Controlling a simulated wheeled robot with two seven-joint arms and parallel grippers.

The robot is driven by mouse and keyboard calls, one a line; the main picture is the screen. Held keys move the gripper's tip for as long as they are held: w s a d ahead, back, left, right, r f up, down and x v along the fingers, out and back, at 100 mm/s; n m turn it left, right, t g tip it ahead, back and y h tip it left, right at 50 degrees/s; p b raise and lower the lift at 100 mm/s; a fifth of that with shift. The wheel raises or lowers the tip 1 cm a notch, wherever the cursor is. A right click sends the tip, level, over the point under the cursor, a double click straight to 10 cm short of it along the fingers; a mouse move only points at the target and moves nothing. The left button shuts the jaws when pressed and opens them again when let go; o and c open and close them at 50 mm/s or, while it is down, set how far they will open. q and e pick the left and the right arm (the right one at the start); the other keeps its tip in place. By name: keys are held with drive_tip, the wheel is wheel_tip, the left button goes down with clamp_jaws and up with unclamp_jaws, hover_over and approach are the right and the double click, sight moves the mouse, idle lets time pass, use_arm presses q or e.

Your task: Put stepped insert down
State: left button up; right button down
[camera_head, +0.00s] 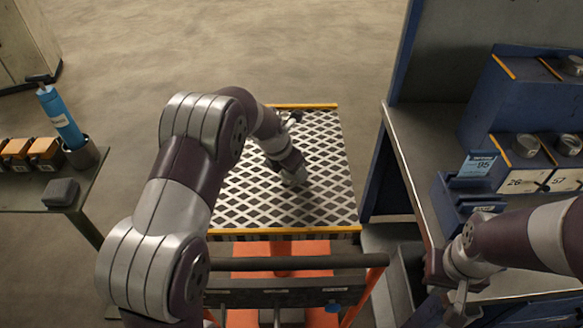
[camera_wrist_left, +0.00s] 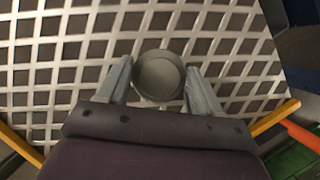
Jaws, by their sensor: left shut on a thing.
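The stepped insert (camera_wrist_left: 160,76) is a round grey piece with a raised rim, seen from above in the left wrist view. My left gripper (camera_wrist_left: 160,88) has one finger on each side of it and is shut on it. It is over the white lattice top of a lift cart (camera_head: 240,195); I cannot tell whether the insert touches the lattice. In the head view my left wrist (camera_head: 294,174) is over the right half of that top, and the insert is not clearly seen. My right gripper (camera_head: 458,300) is at the lower right by the bench; its finger opening is unclear.
A blue-framed bench (camera_head: 425,165) with dials and a blue bin (camera_head: 468,200) stands at the right. The lattice around the insert is clear.

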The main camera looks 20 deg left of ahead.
use_arm(q)
drive_tip(key=shift+w+f, duration=0.1)
drive_tip(key=o, duration=1.6)
drive_tip(key=shift+f, duration=0.1)
drive_tip(key=v, duration=1.2)
